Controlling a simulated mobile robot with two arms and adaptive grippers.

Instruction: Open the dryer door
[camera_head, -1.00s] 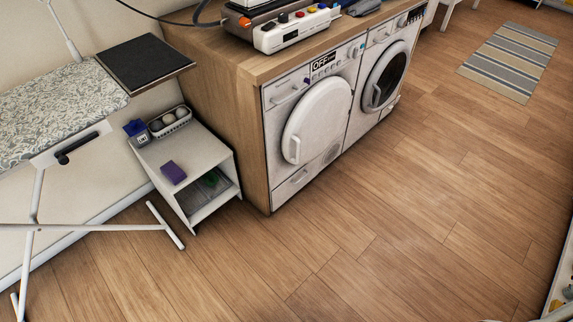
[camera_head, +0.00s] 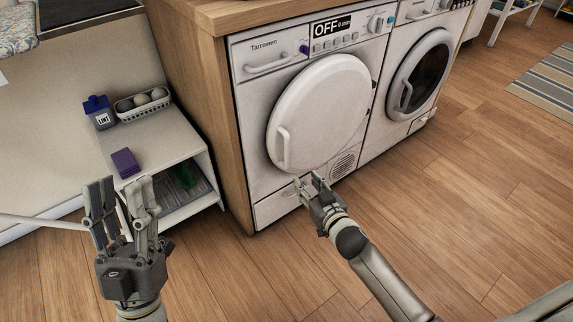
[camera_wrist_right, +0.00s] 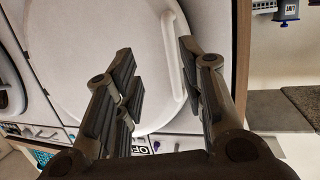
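The dryer appears to be the white machine (camera_head: 250,95) on the left, with an OFF display and a lower vent. Its round white door (camera_head: 320,112) is shut, with a vertical white handle (camera_head: 283,149) at its left edge. My right gripper (camera_head: 308,182) is open below the door in the head view. In the right wrist view, the handle (camera_wrist_right: 172,62) shows between the spread fingers of my right gripper (camera_wrist_right: 155,55), beyond them; contact is not visible. My left gripper (camera_head: 120,186) is open and empty, in front of the small white shelf.
A second machine with a dark glass door (camera_head: 420,75) stands on the right. The wooden floor in front is clear.

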